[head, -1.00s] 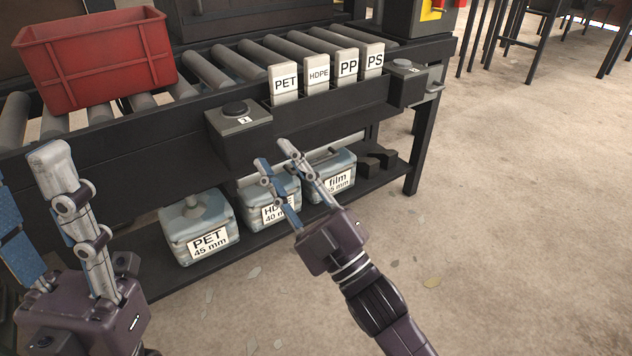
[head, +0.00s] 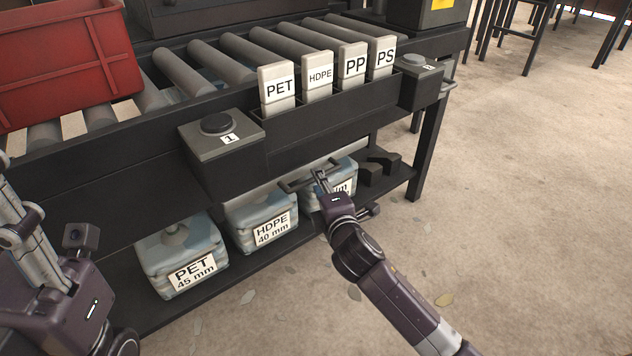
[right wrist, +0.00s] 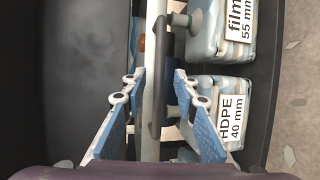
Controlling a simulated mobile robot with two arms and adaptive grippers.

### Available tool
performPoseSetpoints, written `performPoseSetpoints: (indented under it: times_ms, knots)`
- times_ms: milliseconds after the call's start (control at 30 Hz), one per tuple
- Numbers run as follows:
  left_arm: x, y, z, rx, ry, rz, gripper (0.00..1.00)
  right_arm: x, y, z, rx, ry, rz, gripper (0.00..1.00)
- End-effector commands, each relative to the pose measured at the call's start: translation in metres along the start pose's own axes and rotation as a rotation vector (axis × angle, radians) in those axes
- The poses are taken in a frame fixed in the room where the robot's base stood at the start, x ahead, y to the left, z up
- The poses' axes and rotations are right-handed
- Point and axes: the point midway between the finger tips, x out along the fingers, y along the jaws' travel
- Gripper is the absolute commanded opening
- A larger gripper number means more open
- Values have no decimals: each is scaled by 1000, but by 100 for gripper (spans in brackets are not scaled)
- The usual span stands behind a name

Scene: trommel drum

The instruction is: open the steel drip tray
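The steel drip tray (head: 302,168) shows as a thin pale metal strip under the dark front of the roller table. In the right wrist view its pale edge (right wrist: 152,45) runs upright in the picture. A dark bar handle (head: 292,185) stands out from its front; it also shows in the right wrist view (right wrist: 156,128). My right gripper (head: 321,178) is at this handle. In the right wrist view my right gripper (right wrist: 158,85) is open, its fingers on either side of the handle with gaps. My left gripper (head: 25,240) is partly cut off at the left edge.
A button box (head: 222,145), upright labelled blocks (head: 317,75) and a red crate (head: 65,60) are above.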

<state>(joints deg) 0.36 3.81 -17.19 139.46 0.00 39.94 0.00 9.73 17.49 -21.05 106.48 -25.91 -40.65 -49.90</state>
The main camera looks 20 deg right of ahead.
Motion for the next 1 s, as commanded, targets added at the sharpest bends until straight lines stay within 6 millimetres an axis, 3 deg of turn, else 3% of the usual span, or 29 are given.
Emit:
performPoseSetpoints:
  times_ms: [200,533,800,1000]
  knots:
    - [4,2,-4,5,35,13,40,24,-1,0,0,0,1,27]
    - [7,2,-4,5,40,16,40,28,1,0,1,1,1,27]
    - [7,2,-5,5,40,16,40,27,0,0,1,1,1,0]
    - [7,2,-5,5,40,16,40,27,0,0,1,1,0,0]
